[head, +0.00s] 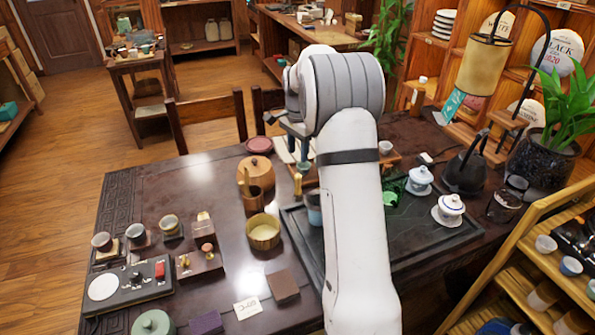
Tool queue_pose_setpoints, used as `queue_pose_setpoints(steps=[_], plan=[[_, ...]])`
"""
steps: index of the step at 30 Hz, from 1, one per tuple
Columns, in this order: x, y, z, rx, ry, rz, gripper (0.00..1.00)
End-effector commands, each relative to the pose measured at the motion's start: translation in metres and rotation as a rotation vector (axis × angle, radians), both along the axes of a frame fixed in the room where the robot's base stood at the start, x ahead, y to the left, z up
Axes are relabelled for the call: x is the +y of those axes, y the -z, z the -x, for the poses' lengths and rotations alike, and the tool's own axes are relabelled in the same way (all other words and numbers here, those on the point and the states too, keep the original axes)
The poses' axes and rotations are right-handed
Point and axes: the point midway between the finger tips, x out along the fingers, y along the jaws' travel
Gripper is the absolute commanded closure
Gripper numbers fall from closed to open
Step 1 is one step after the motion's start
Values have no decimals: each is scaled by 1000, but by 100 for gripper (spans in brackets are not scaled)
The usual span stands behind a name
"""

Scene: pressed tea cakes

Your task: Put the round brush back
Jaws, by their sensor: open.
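I cannot clearly pick out the round brush. A small upright tan piece (298,187) stands near the tray's back left corner; it may be the brush, but it is too small to tell. My gripper (287,130) is over the far edge of the table, partly hidden behind my arm. Its jaws are open, and I see nothing held in them. My arm hides part of the table's middle and of the tray.
A wooden bowl (263,232) and a round lidded box (256,170) stand left of my arm. A dark tea tray (415,250) bears lidded white cups (448,209). A black kettle (466,171) stands at right. The table's left middle (185,190) is clear. Chairs stand behind.

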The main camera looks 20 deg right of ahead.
Motion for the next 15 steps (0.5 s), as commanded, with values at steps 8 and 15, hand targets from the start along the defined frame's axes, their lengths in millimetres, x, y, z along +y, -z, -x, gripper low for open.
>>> queue_pose_setpoints(steps=[8,15], plan=[[41,-53,63,-49,-265,16,59],[85,-86,161,-105,-620,48,59]])
